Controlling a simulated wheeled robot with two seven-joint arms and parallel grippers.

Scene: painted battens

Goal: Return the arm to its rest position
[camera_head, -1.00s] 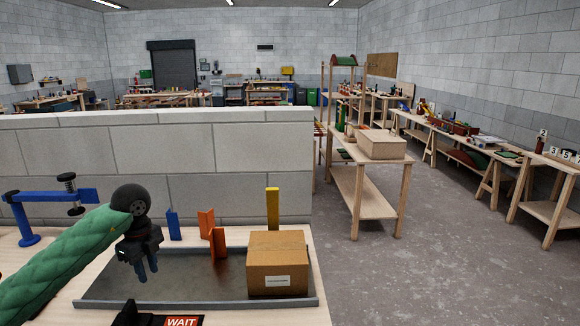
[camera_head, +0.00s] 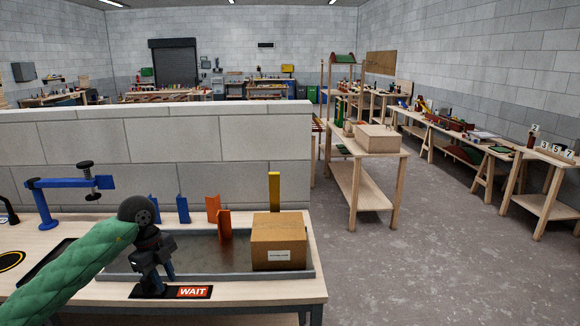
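My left arm, in a green quilted sleeve, comes in from the lower left. Its dark gripper (camera_head: 155,280) points down near the front rim of the grey tray (camera_head: 225,275), just above the WAIT sign in the picture. Its fingers look parted, with nothing between them. Painted battens stand upright at the tray: a blue one (camera_head: 183,209), another blue one (camera_head: 154,208) partly behind my wrist, an orange one (camera_head: 213,205), a second orange one (camera_head: 224,226) in front of it, and a yellow one (camera_head: 274,191) behind the cardboard box. My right gripper is out of view.
The cardboard box (camera_head: 278,243) covers the tray's right end. A black WAIT sign (camera_head: 193,292) lies at the bench's front edge. A blue clamp (camera_head: 70,184) stands at the left. A block wall (camera_head: 230,150) rises behind the bench. Open floor (camera_head: 420,260) lies to the right.

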